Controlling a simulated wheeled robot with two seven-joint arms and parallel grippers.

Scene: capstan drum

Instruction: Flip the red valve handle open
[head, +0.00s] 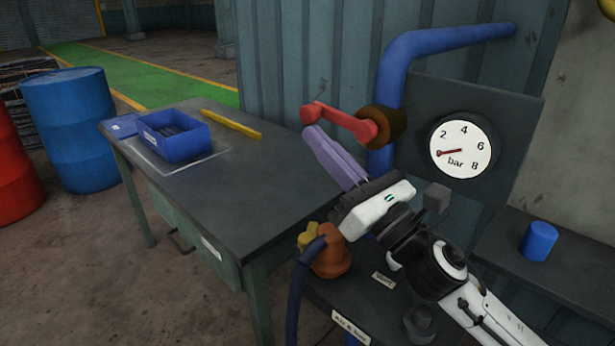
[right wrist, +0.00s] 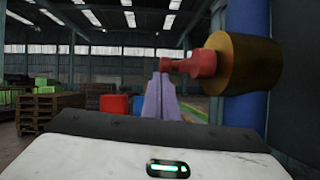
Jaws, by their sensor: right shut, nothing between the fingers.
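The red valve handle (head: 340,120) sticks out to the left from a brown valve body (head: 384,126) on the blue pipe (head: 400,75). In the right wrist view the handle (right wrist: 198,64) extends from the brass-coloured valve body (right wrist: 243,63). My right gripper (head: 312,133) is shut and empty, its purple fingers pointing up and left. Its tips are just below the handle's left end; whether they touch it I cannot tell. In the right wrist view the fingertips (right wrist: 160,78) show beside the handle's far end. My left gripper is not in view.
A round gauge (head: 461,147) marked bar is on a dark panel right of the valve. A workbench (head: 250,205) holds a blue bin (head: 174,140) and a yellow bar (head: 231,124). An orange fitting (head: 331,260) and a blue cylinder (head: 539,241) stand lower down.

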